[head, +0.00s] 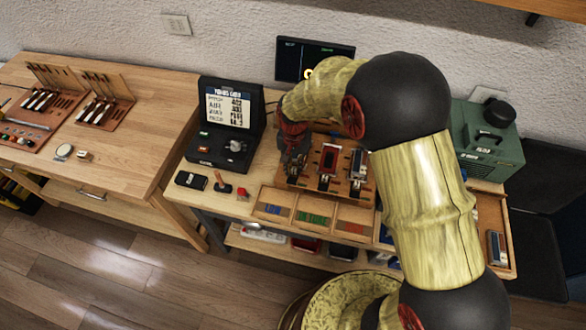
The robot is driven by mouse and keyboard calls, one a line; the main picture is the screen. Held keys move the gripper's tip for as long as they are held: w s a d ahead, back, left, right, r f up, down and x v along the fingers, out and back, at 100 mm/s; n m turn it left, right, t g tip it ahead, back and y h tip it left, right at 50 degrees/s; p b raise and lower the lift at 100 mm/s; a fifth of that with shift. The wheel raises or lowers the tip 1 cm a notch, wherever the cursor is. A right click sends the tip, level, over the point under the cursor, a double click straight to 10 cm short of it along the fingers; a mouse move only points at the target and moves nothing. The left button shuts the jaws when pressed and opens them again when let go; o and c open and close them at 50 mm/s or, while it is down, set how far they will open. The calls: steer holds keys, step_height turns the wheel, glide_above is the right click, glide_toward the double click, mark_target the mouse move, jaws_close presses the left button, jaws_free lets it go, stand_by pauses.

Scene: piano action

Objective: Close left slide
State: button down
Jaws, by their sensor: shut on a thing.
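A wooden board (312,185) on the right workbench carries a row of three slide-like units. The left slide (293,171) is dark and mostly covered by my gripper (294,156). The middle unit (328,160) has a red frame with a pale centre, and the right unit (357,166) is grey metal. My gripper points down at the left slide and is shut on it. The fingertips and how far the slide is pushed in are too small and hidden to tell.
A black case (226,122) with a label in its lid stands left of the board. A divided wooden tray (312,216) is in front. A screen (300,58) stands behind, and a green box (484,140) is at right.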

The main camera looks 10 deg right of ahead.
mark_target(294, 168)
steer(key=c, duration=1.8)
jaws_free()
steer(key=shift+w, duration=0.2)
steer(key=shift+o, duration=0.2)
step_height(294, 168, up, 12)
steer(key=s+d+r+n+t, duration=0.1)
steer(key=s+d+r+t, duration=0.1)
steer(key=s+d+r, duration=0.2)
steer(key=s+d+r+n+t+b, duration=0.1)
steer(key=s+d+r, duration=0.3)
steer(key=s, duration=0.7)
steer(key=s+d+r+n+t+b, duration=0.1)
steer(key=s+d+r+n+t, duration=0.1)
steer(key=s+d+r, duration=0.3)
steer(key=s+r, duration=0.3)
steer(key=shift+s+t, duration=0.2)
steer(key=shift+t, duration=0.1)
